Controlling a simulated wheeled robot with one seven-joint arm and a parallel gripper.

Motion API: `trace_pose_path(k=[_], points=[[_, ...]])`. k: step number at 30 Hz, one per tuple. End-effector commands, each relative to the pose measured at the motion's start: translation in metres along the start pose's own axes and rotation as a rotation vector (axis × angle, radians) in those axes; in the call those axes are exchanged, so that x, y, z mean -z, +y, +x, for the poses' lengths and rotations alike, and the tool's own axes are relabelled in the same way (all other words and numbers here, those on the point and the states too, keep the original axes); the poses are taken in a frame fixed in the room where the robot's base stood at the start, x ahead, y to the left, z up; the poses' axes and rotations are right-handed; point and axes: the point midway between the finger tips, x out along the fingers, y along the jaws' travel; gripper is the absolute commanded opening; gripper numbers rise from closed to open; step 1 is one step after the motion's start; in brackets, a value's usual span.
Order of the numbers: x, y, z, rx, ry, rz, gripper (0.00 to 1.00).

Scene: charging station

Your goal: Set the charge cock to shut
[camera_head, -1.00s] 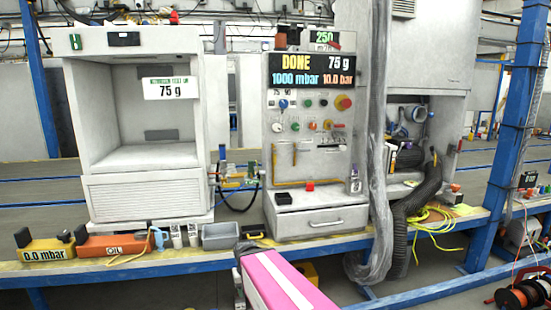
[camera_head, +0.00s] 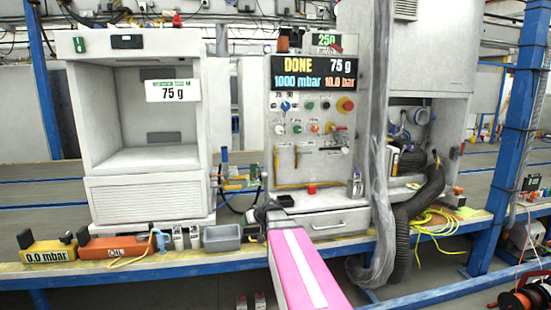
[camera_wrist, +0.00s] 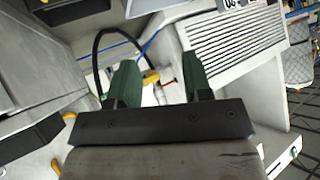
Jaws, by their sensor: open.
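A small valve group (camera_head: 236,182) with yellow, blue and red parts sits between the left cabinet and the control panel in the head view. The labels are too small to tell which part is the charge cock. My gripper (camera_wrist: 157,72) is open in the wrist view, its two green fingers apart. A yellow handle (camera_wrist: 151,77) and a thin red part show beyond and between the fingers, with no visible contact. In the head view my pink arm reaches to the bench front; its dark end is near the panel's lower left, and the fingertips cannot be made out.
The control panel (camera_head: 290,160) reads DONE, 75 g, 1000 mbar, 10.0 bar. A grey bin (camera_head: 222,238), an orange OIL unit (camera_head: 112,247) and a yellow gauge unit (camera_head: 48,252) line the bench front. A dark hose (camera_wrist: 97,48) curves left of the fingers.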

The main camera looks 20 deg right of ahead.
Motion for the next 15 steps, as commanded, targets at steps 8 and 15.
trace_pose_path(k=[8, 15], points=[[0.175, 0.125, -0.07, -0.184, 0.504, -0.105, 0.45], [0.232, 0.182, -0.122, -0.331, 0.674, -0.128, 0.45]])
